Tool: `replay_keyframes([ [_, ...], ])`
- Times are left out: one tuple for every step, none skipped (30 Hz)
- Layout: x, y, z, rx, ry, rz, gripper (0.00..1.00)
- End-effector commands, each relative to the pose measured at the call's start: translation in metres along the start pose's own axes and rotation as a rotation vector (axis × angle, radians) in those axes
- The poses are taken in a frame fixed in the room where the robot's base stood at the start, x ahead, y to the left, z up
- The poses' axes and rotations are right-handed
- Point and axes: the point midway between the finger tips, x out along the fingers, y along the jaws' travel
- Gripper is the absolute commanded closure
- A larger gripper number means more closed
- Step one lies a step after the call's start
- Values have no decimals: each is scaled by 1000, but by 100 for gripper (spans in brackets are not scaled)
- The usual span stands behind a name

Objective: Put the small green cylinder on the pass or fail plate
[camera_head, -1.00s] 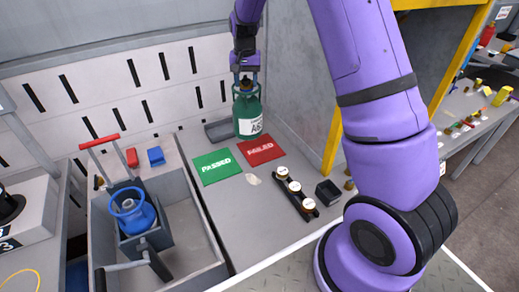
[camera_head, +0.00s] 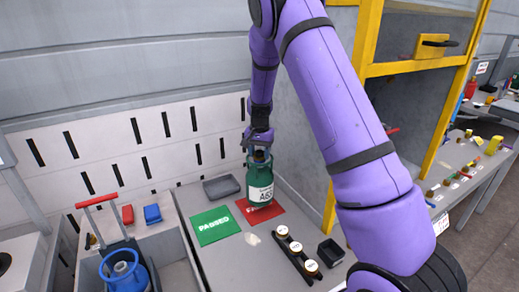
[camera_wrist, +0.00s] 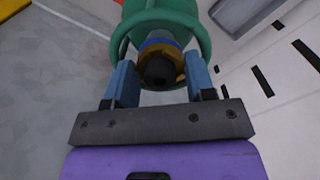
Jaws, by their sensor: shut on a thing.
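The small green cylinder (camera_head: 259,180), with a white label, stands upright at the red plate (camera_head: 272,215), covering much of it. I cannot tell whether its base touches the plate. My gripper (camera_head: 260,152) is shut on the cylinder's top from above. In the wrist view my gripper (camera_wrist: 161,85) has a finger on each side of the cylinder's brass neck and dark valve, inside the collar of the green cylinder (camera_wrist: 165,18). The green plate (camera_head: 214,225), marked PASSED, lies empty to the left.
A grey tray (camera_head: 221,187) lies behind the plates. A rack with several white-topped pieces (camera_head: 297,251) and a small black box (camera_head: 331,252) stand in front right. A blue cylinder (camera_head: 124,274) stands at lower left. A grey wall panel (camera_head: 288,110) rises close behind the red plate.

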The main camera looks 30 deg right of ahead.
Motion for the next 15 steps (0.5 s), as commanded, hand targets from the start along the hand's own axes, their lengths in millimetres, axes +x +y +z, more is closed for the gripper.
replay_keyframes([
  [0,0,-1,0,2,-2,100],
  [2,0,-1,0,2,-1,100],
  [5,0,-1,0,2,-1,100],
  [8,0,-1,0,2,-1,100],
  [11,0,-1,-1,2,-1,100],
  [15,0,-1,-1,2,0,100],
  [19,0,-1,-1,2,0,100],
  [22,0,-1,0,1,0,100],
  [27,0,-1,0,1,0,100],
  [30,0,-1,1,2,0,100],
  [32,0,-1,1,3,-1,100],
  [34,0,-1,1,3,-2,100],
  [35,0,-1,1,3,-2,100],
  [35,0,-1,1,3,-2,100],
  [35,0,-1,1,3,-2,100],
])
